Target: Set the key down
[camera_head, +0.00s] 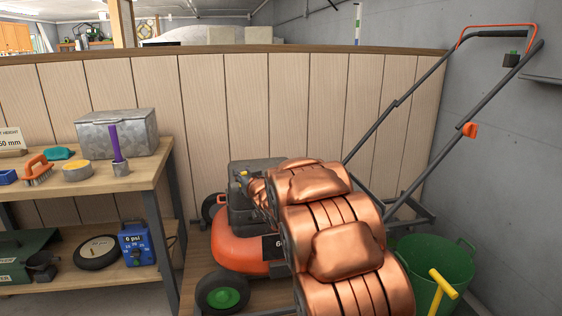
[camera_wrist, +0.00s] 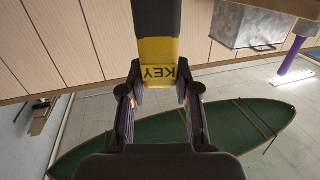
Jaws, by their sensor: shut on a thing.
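In the wrist view my gripper (camera_wrist: 158,90) is shut on the key (camera_wrist: 157,50). The key shows as a dark upper part with a yellow block below it, marked "KEY" in upside-down letters. The yellow block sits between the two dark fingertips, and nothing is seen supporting it from below. In the head view my copper-coloured arm reaches over the orange lawn mower (camera_head: 238,243). There my gripper is largely hidden beyond the arm, and I cannot clearly make out the key.
A wooden bench (camera_head: 150,178) at left carries a metal box (camera_head: 115,135), a purple-handled tool (camera_head: 116,145), a brush (camera_head: 38,172) and a yellow-topped tin (camera_head: 77,171). A blue gauge (camera_head: 137,244) stands on its lower shelf. A green bucket (camera_head: 437,262) stands right. A wood-panelled partition (camera_head: 300,100) runs behind.

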